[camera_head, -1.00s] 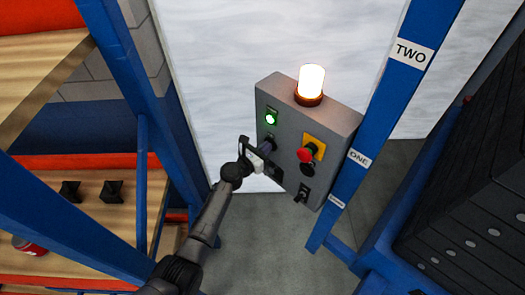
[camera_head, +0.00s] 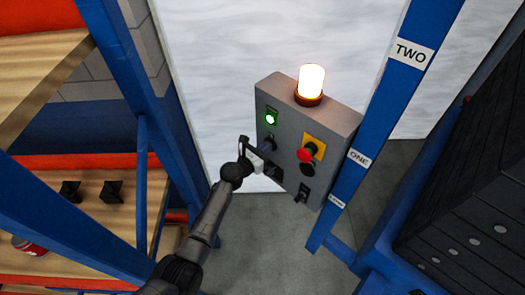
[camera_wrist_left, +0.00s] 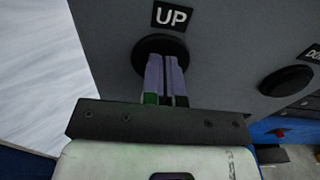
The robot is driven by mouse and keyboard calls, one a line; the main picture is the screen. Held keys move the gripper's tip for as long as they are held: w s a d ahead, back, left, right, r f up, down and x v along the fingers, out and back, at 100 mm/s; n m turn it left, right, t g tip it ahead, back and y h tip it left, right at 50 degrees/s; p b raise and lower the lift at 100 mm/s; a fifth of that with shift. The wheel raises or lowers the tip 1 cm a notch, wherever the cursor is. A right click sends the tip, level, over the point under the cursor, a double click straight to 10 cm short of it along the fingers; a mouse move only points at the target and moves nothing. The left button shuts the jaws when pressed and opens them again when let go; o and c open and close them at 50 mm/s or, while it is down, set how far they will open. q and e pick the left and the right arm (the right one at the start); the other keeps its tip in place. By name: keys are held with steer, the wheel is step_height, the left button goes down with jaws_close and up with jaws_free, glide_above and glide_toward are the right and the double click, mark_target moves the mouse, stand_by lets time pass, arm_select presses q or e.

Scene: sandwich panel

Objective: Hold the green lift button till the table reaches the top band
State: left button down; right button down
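The grey control box (camera_head: 330,130) hangs beside a blue post and carries a lit green lamp (camera_head: 270,119). My left gripper (camera_head: 266,146) is at the box face, just below that lamp. In the left wrist view its two fingers (camera_wrist_left: 167,75) are together, with their tips inside the dark round button surround (camera_wrist_left: 150,46) under the UP label (camera_wrist_left: 171,16). The tips hide the button face, so its colour and travel do not show. The dark ribbed lift body (camera_head: 480,190) stands at the right; its table top is not clearly visible. My right gripper is out of view.
The blue post (camera_head: 378,115) bears bands marked TWO (camera_head: 410,53) and ONE (camera_head: 358,157), with a lower band (camera_head: 336,201). A red stop knob (camera_head: 306,154) and lit beacon (camera_head: 311,82) are on the box. A second dark button (camera_wrist_left: 287,81) is beside UP. Shelving (camera_head: 80,165) stands left.

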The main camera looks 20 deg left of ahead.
arm_select(q)
steer(key=shift+d, duration=0.35)
steer(key=p+v, duration=0.3)
steer(key=v, duration=1.1)
steer(key=shift+a, duration=0.45)
stand_by(0.5)
